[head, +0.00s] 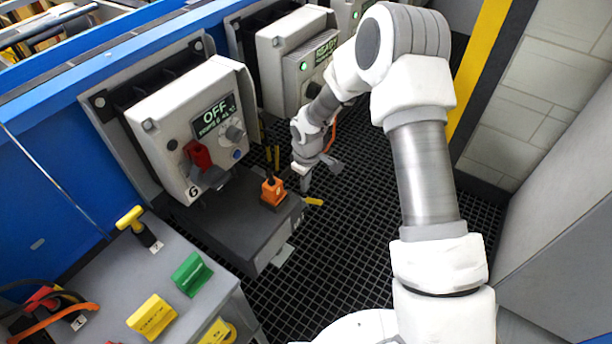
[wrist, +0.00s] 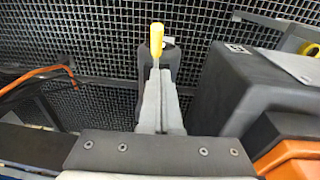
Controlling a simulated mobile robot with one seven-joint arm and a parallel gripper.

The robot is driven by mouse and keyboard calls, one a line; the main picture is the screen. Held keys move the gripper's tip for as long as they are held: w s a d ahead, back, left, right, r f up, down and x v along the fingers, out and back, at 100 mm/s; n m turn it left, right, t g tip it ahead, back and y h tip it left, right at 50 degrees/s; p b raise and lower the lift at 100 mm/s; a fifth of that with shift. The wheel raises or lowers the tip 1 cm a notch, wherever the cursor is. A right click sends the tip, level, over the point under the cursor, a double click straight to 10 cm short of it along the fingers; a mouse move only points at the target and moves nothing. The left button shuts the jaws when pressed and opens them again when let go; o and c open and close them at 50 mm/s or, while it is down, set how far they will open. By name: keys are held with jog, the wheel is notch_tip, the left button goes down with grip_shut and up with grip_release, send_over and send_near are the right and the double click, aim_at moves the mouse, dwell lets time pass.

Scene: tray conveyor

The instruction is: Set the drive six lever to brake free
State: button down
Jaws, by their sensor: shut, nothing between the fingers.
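The drive six control box (head: 160,125) carries a 6 label, a green display reading OFF and a red handle (head: 198,154). Below it sits a dark grey drive housing (head: 225,225), also at right in the wrist view (wrist: 245,85). A small yellow lever (head: 313,201) sticks out beside the housing. In the wrist view a yellow-ended lever (wrist: 157,40) stands just beyond my fingertips; it looks like the same one. My gripper (head: 304,184) is shut and empty, close to this lever. I cannot tell whether they touch.
An orange connector (head: 273,191) stands on the housing. A second control box (head: 290,60) reading READY is behind. A grey cart (head: 100,285) with a green block (head: 191,274) and yellow block (head: 152,317) is at lower left. Black grating (head: 340,250) lies clear to the right.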

aim_at(312, 200)
jog(key=shift+s+d+f+b, duration=0.1)
jog(key=shift+d+f+b, duration=0.3)
jog(key=shift+f, duration=0.6)
jog(key=shift+s+d+f+b, duration=0.1)
jog(key=shift+d+f, duration=0.45)
jog(key=shift+f, duration=0.45)
jog(key=shift+d+f, duration=0.1)
